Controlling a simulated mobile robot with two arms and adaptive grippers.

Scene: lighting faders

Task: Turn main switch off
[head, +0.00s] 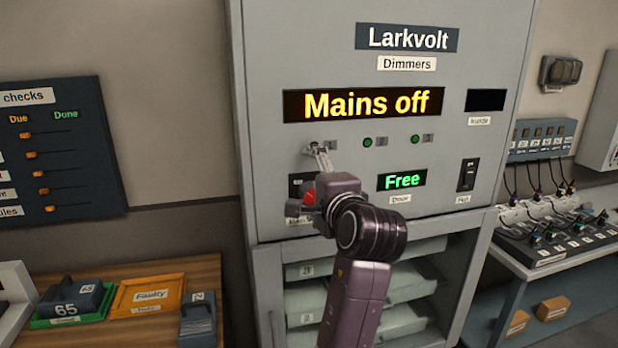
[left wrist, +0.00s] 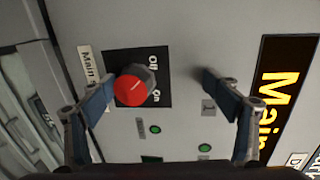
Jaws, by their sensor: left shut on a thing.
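The main switch is a red round knob (left wrist: 132,88) on a black plate marked Off and On, and it also shows in the head view (head: 309,196), partly covered by my gripper. A white line crosses the knob's face, but I cannot tell which mark it points to. My left gripper (head: 308,178) is at the knob on the cabinet front. In the left wrist view, its fingers (left wrist: 158,83) stand on both sides of the knob, one close against it; the contact on the other side is unclear. The display (head: 364,104) reads "Mains off".
The grey Larkvolt cabinet (head: 262,60) fills the middle, with a "Free" door display (head: 402,180) and a black rocker switch (head: 468,174) right of my arm. A wooden table (head: 150,330) with trays stands left. A cable bench (head: 560,262) stands right.

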